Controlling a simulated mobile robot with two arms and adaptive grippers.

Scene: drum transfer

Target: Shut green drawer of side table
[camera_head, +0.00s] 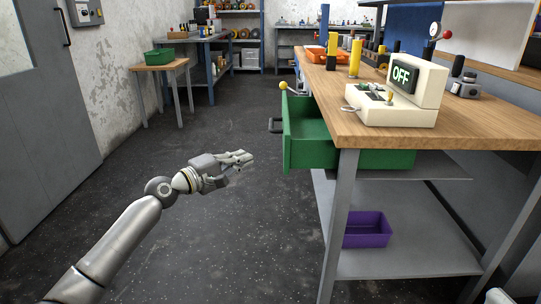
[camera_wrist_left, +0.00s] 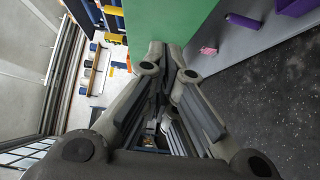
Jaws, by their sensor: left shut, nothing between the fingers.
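The green drawer (camera_head: 311,153) stands pulled out from under the wooden top of the side table (camera_head: 460,125), its front panel with a dark handle facing left. My left gripper (camera_head: 244,160) is shut and empty. It is in the air to the left of the drawer front, a little lower than the handle in the picture, with a gap between them. In the left wrist view, the shut fingers (camera_wrist_left: 167,52) point toward a green surface (camera_wrist_left: 172,18), which looks like the drawer. My right gripper is not in view.
A purple bin (camera_head: 367,229) sits on the lower shelf. A small table with a green bin (camera_head: 159,56) stands far left. The floor between is clear.

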